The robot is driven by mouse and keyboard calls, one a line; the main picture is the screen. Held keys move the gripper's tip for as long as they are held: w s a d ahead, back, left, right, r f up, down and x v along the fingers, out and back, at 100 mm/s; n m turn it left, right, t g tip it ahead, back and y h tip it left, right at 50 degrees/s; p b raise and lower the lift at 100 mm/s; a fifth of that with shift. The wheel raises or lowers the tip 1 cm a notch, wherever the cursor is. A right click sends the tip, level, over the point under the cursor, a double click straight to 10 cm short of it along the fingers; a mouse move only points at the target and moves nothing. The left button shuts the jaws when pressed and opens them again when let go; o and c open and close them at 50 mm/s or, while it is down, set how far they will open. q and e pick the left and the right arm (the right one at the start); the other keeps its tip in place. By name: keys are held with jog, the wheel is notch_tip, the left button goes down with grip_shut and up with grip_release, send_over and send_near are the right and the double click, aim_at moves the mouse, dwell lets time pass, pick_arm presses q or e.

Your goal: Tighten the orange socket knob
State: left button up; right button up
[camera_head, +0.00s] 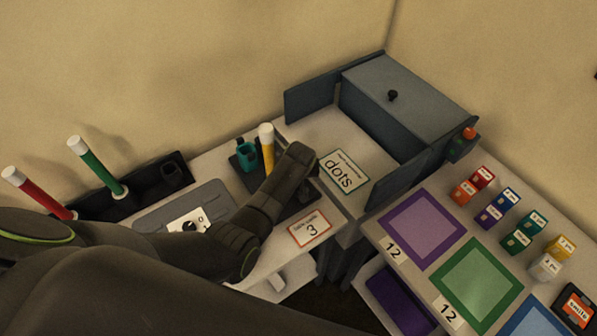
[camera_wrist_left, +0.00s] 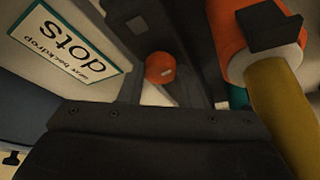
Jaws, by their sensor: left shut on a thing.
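The orange socket knob (camera_wrist_left: 160,68) is a small round orange disc with a pale mark, between the dark fingers of my left gripper (camera_wrist_left: 162,60) in the left wrist view. My left gripper is shut on it. In the head view the left gripper (camera_head: 300,158) points down beside the yellow tube and hides the knob. The yellow tube (camera_wrist_left: 283,110) stands in an orange socket (camera_wrist_left: 235,35) with a white ring; the tube, white-capped, also shows upright in the head view (camera_head: 268,158). My right gripper is in neither view.
A "dots" card (camera_head: 343,172) lies right of the gripper, before a blue-grey box (camera_head: 420,105) with open doors. A teal cup (camera_head: 246,155) stands close left of the yellow tube. Red (camera_head: 38,193) and green (camera_head: 97,166) tubes stand left. Coloured mats and small blocks fill the right table.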

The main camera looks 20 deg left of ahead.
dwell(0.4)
pick_arm(q)
jog(key=o, duration=1)
jog(key=shift+c, duration=0.2)
